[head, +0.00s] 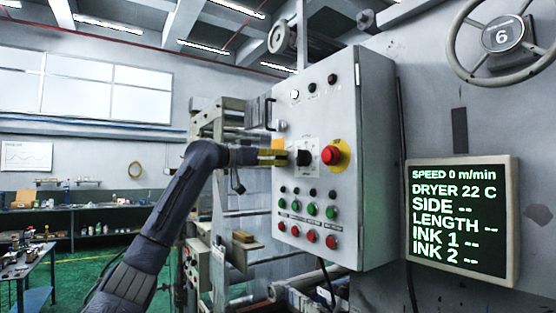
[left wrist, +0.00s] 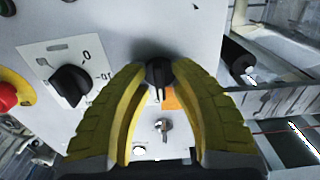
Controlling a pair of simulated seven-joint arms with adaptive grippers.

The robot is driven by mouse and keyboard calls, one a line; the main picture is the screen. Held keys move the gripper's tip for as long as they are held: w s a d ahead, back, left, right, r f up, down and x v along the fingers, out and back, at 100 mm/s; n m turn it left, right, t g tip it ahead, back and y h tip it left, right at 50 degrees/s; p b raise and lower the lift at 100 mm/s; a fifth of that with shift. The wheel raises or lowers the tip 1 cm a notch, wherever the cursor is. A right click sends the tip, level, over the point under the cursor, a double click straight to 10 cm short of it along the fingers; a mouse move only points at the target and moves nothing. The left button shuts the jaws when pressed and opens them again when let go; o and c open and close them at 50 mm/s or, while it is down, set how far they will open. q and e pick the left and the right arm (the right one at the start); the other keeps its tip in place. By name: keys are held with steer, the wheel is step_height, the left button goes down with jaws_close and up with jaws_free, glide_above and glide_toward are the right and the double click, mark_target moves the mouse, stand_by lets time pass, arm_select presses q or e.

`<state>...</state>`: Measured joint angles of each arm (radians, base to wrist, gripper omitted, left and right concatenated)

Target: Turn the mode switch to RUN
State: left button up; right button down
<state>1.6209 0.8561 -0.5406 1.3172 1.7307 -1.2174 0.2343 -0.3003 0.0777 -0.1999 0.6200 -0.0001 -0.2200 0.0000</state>
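The grey control box (head: 342,190) fills the middle of the head view. My left gripper (head: 283,157) is at its front face, with its yellow fingers pointing at the panel. In the left wrist view, the fingers (left wrist: 160,75) close in on both sides of a small black rotary knob (left wrist: 160,72), whose pointer faces down in that picture. An orange label (left wrist: 170,98) is partly behind the right finger. A larger black knob on a white plate marked 0 (left wrist: 70,87) sits beside it; it also shows in the head view (head: 304,156). No RUN lettering is readable. My right gripper is not in view.
A red emergency stop on yellow (head: 335,155) is right of the larger knob. A key switch (left wrist: 162,126) sits close to the gripped knob. Rows of green and red buttons (head: 308,210) lie below. A display (head: 461,222) reads speed 0 m/min. A handwheel (head: 502,36) hangs upper right.

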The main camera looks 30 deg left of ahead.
arm_select(q)
steer(key=shift+s, duration=0.1)
jaws_close()
steer(key=shift+m, duration=0.3)
steer(key=m, duration=0.4)
steer(key=shift+d, duration=0.1)
steer(key=shift+m, duration=2.2)
steer(key=shift+o, duration=1.3)
jaws_free()
steer(key=shift+d, duration=0.1)
steer(key=v, duration=1.2)
